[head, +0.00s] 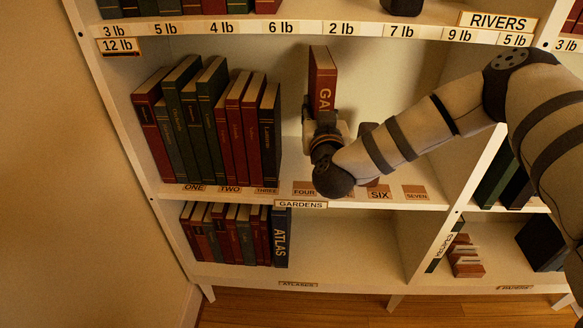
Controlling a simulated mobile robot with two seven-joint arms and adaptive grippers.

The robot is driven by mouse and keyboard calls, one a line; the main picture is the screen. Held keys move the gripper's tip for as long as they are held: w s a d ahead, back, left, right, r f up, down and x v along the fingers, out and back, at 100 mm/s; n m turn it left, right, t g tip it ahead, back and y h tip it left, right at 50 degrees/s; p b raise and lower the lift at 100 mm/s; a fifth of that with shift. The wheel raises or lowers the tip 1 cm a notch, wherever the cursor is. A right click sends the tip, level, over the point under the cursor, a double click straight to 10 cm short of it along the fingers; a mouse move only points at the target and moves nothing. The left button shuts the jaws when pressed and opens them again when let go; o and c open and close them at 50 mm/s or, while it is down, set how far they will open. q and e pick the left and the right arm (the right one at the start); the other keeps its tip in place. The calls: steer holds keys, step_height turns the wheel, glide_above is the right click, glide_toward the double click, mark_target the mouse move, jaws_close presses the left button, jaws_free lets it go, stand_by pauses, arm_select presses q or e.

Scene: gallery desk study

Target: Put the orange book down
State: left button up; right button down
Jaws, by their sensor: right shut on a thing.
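The orange book (322,72), reddish-orange in this light, is upright in my right gripper (322,122). Large letters starting "GA" run down its spine; the arm and gripper hide its lower part. The right gripper is shut on it, in the middle shelf bay above the labels "FOUR" (304,188) and "SIX" (380,195). I cannot tell whether the book's bottom touches the shelf board. My left gripper is not in view.
Several red and green books (208,125) stand in a row at the left of this shelf. The board by the label "SEVEN" (414,191) is clear. An "ATLAS" book (281,238) stands below.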

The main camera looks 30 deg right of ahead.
steer(key=shift+w+d+f+m+g+h, duration=0.55)
steer(key=shift+d+h, duration=0.2)
steer(key=shift+h, duration=0.15)
step_height(320, 180, down, 5)
steer(key=shift+r+b, duration=0.2)
steer(key=shift+b, duration=0.55)
step_height(320, 180, down, 4)
steer(key=shift+f+b, duration=0.1)
steer(key=shift+b, duration=0.4)
steer(key=shift+r, duration=0.2)
steer(key=c, duration=1.5)
jaws_free()
steer(key=shift+s+f, duration=0.1)
steer(key=shift+f, duration=0.15)
steer(key=shift+c, duration=0.2)
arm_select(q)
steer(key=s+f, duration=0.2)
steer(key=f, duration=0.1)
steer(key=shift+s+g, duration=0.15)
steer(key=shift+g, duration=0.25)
arm_select(e)
steer(key=o, duration=0.4)
steer(key=shift+c, duration=0.2)
